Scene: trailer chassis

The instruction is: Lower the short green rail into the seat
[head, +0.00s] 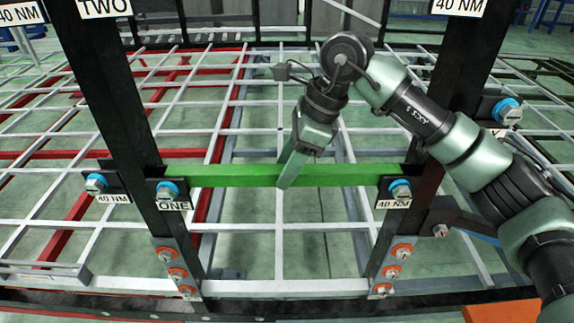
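The short green rail (235,175) lies level across the gap between two black posts, the left post (130,120) and the right post (425,140). Its left end is near a black plate labelled ONE (174,206) with a blue-ringed bolt (168,190). Its right end is near a plate labelled 40 NM (393,203) with another blue-ringed bolt (400,190). My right gripper (293,170) comes down from above at the rail's middle and looks shut on it, one finger across the front face. The far finger is mostly hidden. I cannot tell whether the rail ends touch the seat. My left gripper is out of view.
A grid of pale bars (250,235) with red beams (65,235) spreads behind and below the rail. Orange-ringed bolts (178,273) sit low on both posts. A lower black beam (90,303) crosses the front. My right arm fills the right side.

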